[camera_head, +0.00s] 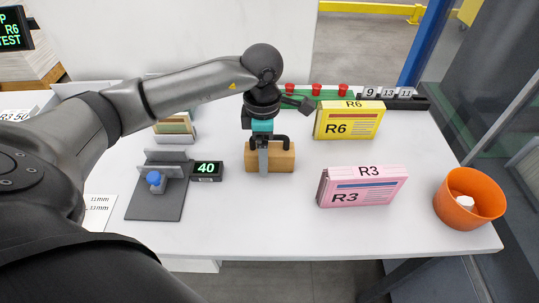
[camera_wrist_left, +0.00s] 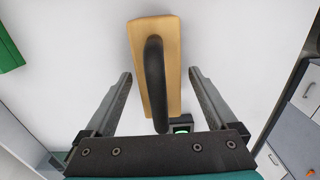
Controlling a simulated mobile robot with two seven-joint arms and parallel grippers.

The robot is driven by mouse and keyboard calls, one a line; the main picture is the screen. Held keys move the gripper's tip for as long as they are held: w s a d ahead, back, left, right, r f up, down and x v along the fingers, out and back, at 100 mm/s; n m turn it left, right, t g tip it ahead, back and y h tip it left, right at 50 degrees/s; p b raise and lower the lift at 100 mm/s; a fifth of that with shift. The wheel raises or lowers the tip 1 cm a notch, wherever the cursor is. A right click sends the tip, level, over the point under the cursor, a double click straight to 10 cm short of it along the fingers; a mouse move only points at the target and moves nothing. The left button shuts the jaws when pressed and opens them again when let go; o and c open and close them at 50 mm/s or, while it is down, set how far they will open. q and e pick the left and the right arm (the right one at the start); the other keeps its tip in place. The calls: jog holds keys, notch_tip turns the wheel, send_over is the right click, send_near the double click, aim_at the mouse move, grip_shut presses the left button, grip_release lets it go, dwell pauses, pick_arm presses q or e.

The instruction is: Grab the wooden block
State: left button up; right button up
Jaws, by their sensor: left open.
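The wooden block (camera_head: 284,162) is light tan with a black arched handle (camera_head: 284,142) on top, and stands on the white table near the middle. My left gripper (camera_head: 263,155) is directly over it, pointing down. In the left wrist view, the block (camera_wrist_left: 170,60) and its dark handle (camera_wrist_left: 155,85) lie between the two spread fingers of my left gripper (camera_wrist_left: 160,75). Clear gaps show on both sides, so the fingers are apart from the handle in that view. The gripper hides part of the block in the head view. My right gripper is not in view.
A grey device with a blue knob (camera_head: 154,179) and a display reading 40 (camera_head: 207,169) stand left of the block. A yellow R6 box (camera_head: 350,122), a pink R3 box (camera_head: 362,188) and an orange bowl (camera_head: 452,207) are to the right. The table's front middle is clear.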

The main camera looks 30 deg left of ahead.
pick_arm(q)
jog(key=shift+c, duration=0.3)
jog(key=shift+r, duration=0.1)
grip_shut()
dwell(0.4)
